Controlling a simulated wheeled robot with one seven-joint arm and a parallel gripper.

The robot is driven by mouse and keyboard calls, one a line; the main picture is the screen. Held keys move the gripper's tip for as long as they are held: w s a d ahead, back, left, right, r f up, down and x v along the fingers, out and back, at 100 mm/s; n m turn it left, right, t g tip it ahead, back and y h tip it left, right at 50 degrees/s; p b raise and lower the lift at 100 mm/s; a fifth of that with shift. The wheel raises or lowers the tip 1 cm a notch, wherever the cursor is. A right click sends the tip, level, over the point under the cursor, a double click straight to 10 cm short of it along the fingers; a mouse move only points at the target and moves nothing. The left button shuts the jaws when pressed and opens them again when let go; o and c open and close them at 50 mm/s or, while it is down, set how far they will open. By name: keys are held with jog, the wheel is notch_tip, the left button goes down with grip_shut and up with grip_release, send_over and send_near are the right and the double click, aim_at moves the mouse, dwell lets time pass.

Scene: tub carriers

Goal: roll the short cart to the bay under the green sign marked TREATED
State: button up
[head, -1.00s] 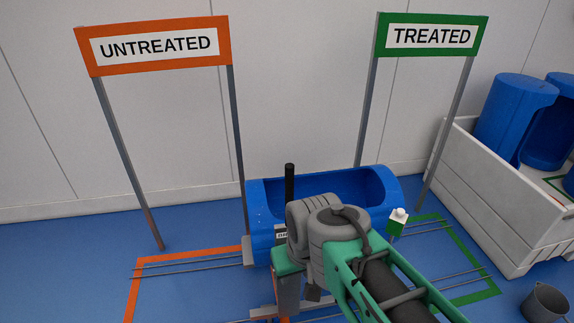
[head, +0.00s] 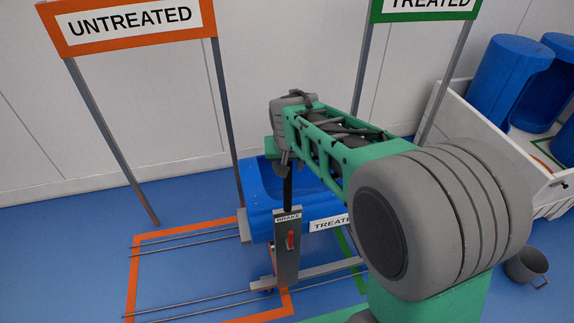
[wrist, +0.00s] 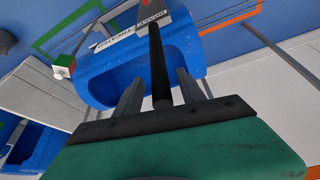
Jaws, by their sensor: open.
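The cart carries a blue tub (head: 262,205) with a TREATED label (head: 328,224) on its side. It stands between the orange-marked and green-marked floor bays, its left end near the orange bay's right edge. A grey BRAKE post (head: 287,258) with a red lever (head: 290,240) stands at its near side. My gripper (head: 284,160) is open at the upright black handle (head: 288,192). In the wrist view the black handle (wrist: 158,60) shows between the two open fingers (wrist: 159,92); contact cannot be told. The green TREATED sign (head: 424,6) is cut off at the top.
An orange UNTREATED sign (head: 130,22) stands over the orange floor outline (head: 131,275) at left. Rails (head: 190,238) run along the floor. A white crate (head: 505,145) with blue tubs and a grey bucket (head: 527,265) are at right. My arm hides much of the green bay.

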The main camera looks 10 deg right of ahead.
jog(key=x, duration=0.3)
jog(key=shift+c, duration=0.5)
grip_shut()
dwell(0.8)
